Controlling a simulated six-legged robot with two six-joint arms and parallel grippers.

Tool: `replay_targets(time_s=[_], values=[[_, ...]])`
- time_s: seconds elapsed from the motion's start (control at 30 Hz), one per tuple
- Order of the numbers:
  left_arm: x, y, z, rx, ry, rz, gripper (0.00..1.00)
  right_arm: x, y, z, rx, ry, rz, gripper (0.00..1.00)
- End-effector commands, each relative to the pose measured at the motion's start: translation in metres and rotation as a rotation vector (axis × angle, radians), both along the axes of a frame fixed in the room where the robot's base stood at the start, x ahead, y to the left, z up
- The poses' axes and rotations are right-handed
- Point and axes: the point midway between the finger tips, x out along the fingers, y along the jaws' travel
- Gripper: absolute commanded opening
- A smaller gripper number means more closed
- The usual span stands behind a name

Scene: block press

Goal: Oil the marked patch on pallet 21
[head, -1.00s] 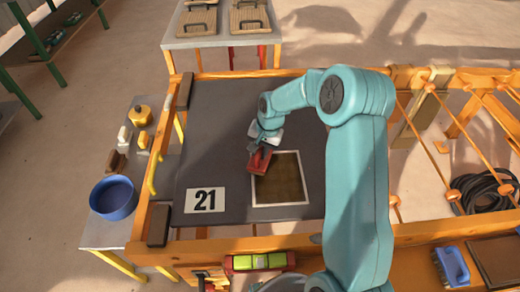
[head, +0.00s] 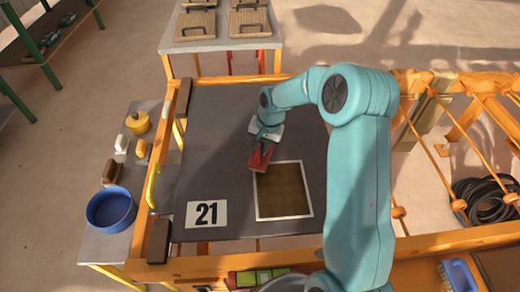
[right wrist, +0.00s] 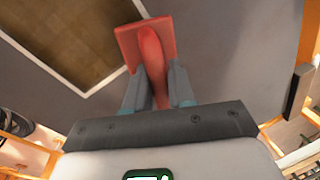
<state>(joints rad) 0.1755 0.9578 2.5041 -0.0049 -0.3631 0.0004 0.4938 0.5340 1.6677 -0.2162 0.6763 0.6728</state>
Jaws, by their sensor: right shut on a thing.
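Pallet 21 is a dark grey board (head: 225,125) with a white "21" card (head: 206,214) at its front left. The marked patch (head: 284,192) is a brown square inside a white outline, and it also shows in the right wrist view (right wrist: 65,40). My right gripper (head: 264,137) is shut on the handle of a red flat-faced tool (head: 260,157). The tool is at the patch's far left corner and overlaps the outline in the right wrist view (right wrist: 150,45). I cannot tell whether it touches the board. My left gripper is not in view.
A side table at left holds a blue bowl (head: 111,209), a yellow pot (head: 138,123) and brushes (head: 112,172). An orange frame (head: 225,77) surrounds the pallet. A blue brush (head: 459,274) lies at front right. The board's left half is clear.

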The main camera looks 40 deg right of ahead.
Motion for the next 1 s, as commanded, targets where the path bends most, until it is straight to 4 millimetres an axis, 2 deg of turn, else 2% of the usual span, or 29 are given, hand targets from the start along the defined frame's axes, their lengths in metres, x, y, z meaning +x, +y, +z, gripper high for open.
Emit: replay_targets(time_s=[0.7, 1.0], values=[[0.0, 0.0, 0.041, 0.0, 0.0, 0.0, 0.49, -0.002, -0.002, 0.058, 0.002, 0.003, 0.01, 0.0], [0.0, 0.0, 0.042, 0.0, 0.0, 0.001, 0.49, -0.002, -0.002, 0.061, 0.002, 0.004, 0.011, 0.0]])
